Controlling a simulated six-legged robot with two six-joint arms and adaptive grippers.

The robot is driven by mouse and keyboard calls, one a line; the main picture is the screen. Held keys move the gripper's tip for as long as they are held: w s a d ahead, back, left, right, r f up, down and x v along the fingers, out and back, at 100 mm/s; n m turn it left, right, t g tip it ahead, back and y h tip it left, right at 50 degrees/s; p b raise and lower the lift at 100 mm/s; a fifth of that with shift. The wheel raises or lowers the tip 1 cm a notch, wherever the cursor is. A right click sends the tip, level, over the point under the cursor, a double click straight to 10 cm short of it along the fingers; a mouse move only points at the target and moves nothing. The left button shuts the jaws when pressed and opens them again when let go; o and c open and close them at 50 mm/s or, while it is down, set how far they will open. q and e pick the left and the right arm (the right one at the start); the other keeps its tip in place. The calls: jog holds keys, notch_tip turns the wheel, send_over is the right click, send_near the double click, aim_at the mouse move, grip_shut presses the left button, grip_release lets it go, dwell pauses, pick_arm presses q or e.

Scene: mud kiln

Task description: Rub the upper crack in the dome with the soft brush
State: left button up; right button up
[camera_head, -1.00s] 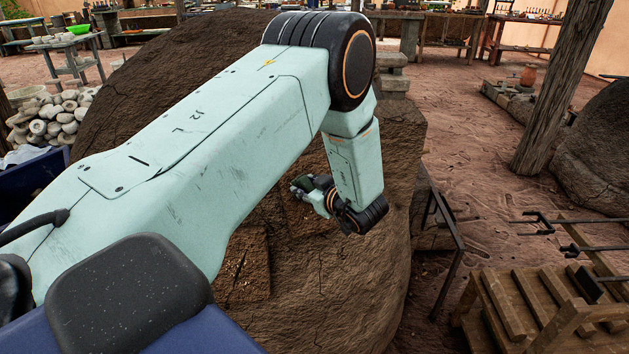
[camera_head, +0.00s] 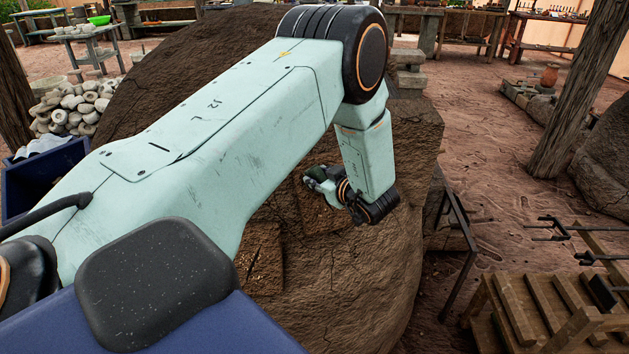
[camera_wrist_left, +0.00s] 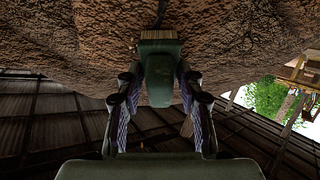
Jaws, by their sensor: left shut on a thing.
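The brown mud dome (camera_head: 350,285) fills the middle of the head view, and its rough surface spans the top of the left wrist view (camera_wrist_left: 80,45). My left gripper (camera_head: 314,178) is at the dome's face, small and partly hidden by its own wrist. In the left wrist view my left gripper (camera_wrist_left: 158,85) is shut on the soft brush (camera_wrist_left: 159,60), which has a dark green body and pale bristles. The bristles point at the dome and seem to touch it. A dark crack (camera_wrist_left: 161,12) runs just beyond the bristles. My right gripper is out of view.
Two darker rough patches mark the dome, one at the lower left (camera_head: 262,258). A wooden rack (camera_head: 545,310) with metal rods stands at the right. Open dirt lies right of the dome.

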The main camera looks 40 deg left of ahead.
pick_arm(q)
jog(key=shift+w+d+b, duration=0.35)
jog(key=shift+w+d, duration=0.1)
jog(key=shift+w, duration=0.45)
jog(key=shift+w+d+b, duration=0.3)
jog(key=shift+w+d, duration=0.15)
jog(key=shift+w, duration=0.45)
jog(key=shift+w+d+b, duration=0.35)
jog(key=shift+w+d, duration=0.1)
jog(key=shift+w, duration=0.45)
jog(key=s+d+r+p, duration=0.2)
jog(key=d+r+p, duration=0.2)
jog(key=p, duration=0.1)
